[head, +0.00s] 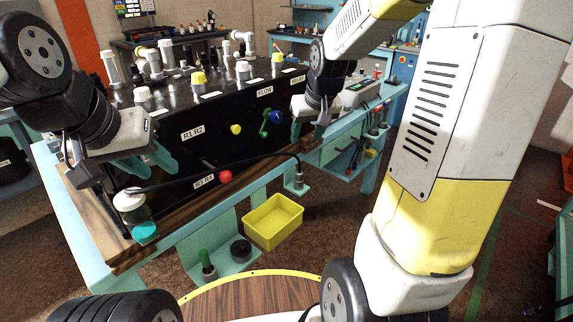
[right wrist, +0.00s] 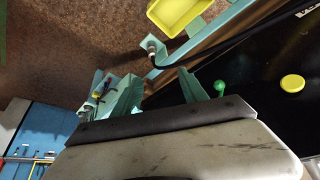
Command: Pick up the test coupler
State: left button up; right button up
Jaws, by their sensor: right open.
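A silver coupler (head: 298,181) sits at the end of a black hose (head: 225,173), in a small teal bracket at the bench's front edge. In the right wrist view the coupler (right wrist: 151,47) is upper centre, beyond my fingers and apart from them. No label names it as the test coupler. My right gripper (head: 322,118) is by the black box's right end; in its wrist view the gripper (right wrist: 172,95) has spread teal fingers with nothing between them. My left gripper (head: 156,168) has its teal fingers apart and empty, above the hose's white-capped end (head: 129,201).
The black box (head: 165,150) has a yellow knob (head: 236,129), a red knob (head: 225,177) and green and blue handles. A yellow bin (head: 272,222) lies below the bench. A lower shelf holds a green-handled item (head: 206,263) and a black ring (head: 241,250).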

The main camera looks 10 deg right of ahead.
send_near(300, 167)
jog(key=w+f, duration=0.1)
jog(key=shift+n+g, duration=0.3)
jog(key=shift+g, duration=0.1)
jog(key=x, duration=1)
jog(key=shift+w, duration=0.15)
grip_shut()
